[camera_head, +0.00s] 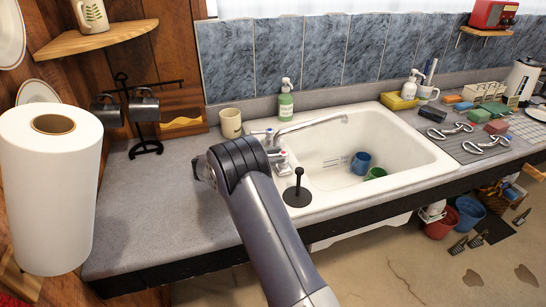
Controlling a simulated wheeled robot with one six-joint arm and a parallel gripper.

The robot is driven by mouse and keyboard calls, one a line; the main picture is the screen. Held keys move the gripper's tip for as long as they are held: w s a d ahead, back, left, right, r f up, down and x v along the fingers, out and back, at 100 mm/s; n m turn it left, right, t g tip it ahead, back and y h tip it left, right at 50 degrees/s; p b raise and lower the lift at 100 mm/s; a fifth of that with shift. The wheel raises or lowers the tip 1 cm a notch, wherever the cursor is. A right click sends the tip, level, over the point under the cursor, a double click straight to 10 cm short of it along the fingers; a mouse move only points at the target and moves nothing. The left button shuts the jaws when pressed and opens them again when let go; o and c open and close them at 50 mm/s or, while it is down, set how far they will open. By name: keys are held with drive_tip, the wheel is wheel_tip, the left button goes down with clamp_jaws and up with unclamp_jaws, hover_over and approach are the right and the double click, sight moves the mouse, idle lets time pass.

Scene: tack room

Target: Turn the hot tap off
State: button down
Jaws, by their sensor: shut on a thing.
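The tap (310,125) stands on the left rim of the white sink (420,147), its chrome spout reaching right over the basin. Two small handles show at its base: a far handle (262,132) and a near handle (279,158). Which is the hot one is too small to tell for sure. My arm rises from the bottom middle and its dark joint ends just left of the near handle. No running water can be made out.
A black plunger-like thing (297,190) stands on the sink's near left rim. A beige mug (231,123) and green soap bottle (286,100) stand behind the tap. Blue (361,163) and green (377,173) cups lie in the basin. A paper roll (50,190) stands left; the counter between is clear.

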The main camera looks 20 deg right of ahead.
drive_tip(key=shift+w+r, duration=0.1)
drive_tip(key=shift+r, duration=0.05)
drive_tip(key=c, duration=1.5)
unclamp_jaws()
drive_tip(key=shift+o, duration=0.2)
drive_tip(key=shift+a, duration=0.15)
drive_tip(key=a, duration=0.3)
drive_tip(key=a+b, duration=0.1)
drive_tip(key=a, duration=0.3)
drive_tip(key=w+a+b, duration=0.1)
drive_tip(key=a, duration=0.2)
drive_tip(key=shift+a, duration=0.3)
